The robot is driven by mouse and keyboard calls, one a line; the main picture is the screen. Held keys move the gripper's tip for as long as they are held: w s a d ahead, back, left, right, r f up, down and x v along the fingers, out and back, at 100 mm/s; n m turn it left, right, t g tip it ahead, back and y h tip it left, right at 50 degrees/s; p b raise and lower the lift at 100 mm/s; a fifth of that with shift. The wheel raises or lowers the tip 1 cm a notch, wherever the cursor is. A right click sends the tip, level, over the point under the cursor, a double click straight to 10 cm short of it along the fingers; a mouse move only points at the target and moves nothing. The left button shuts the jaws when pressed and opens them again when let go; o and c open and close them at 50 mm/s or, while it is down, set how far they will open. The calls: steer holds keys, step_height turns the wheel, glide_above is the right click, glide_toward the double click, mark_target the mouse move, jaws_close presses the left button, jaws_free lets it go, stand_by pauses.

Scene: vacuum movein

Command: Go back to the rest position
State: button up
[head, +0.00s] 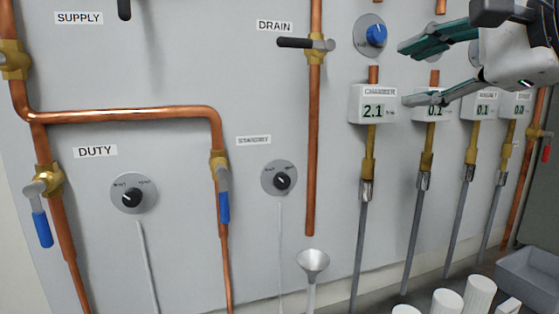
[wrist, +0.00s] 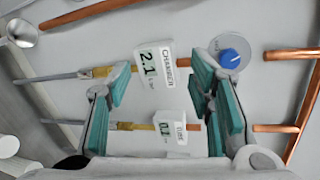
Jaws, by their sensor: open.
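My gripper (head: 425,70) is at the upper right of the head view, in front of the panel and beside the blue knob. Its teal-padded fingers are spread apart with nothing between them. In the wrist view my gripper (wrist: 160,95) also shows open, with the panel behind it. The CHAMBER gauge (head: 373,104) reads 2.1, and it also shows in the wrist view (wrist: 152,64). The blue knob (head: 376,36) sits on a round grey plate above that gauge.
The grey wall panel (head: 270,75) carries copper pipes. The DRAIN valve (head: 305,43) has a black handle lying sideways. Blue-handled valves (head: 41,225) and black dials (head: 133,196) are at the left. A white funnel (head: 312,262), white cylinders (head: 447,302) and a grey bin (head: 530,272) are low down.

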steer(key=s+a+f+n+g+h+p, duration=0.3)
steer(key=s+f+n+g, duration=0.45)
steer(key=f, duration=0.75)
steer(key=s+d+f+n+g+h+p, duration=0.2)
steer(key=s+d+f+n, duration=0.1)
steer(key=s+f+n, duration=0.5)
steer(key=s+f, duration=0.2)
steer(key=s, duration=0.1)
steer(key=shift+s+d+h+p, duration=0.15)
steer(key=shift+s+h+p, duration=0.1)
steer(key=shift+h+p, duration=0.05)
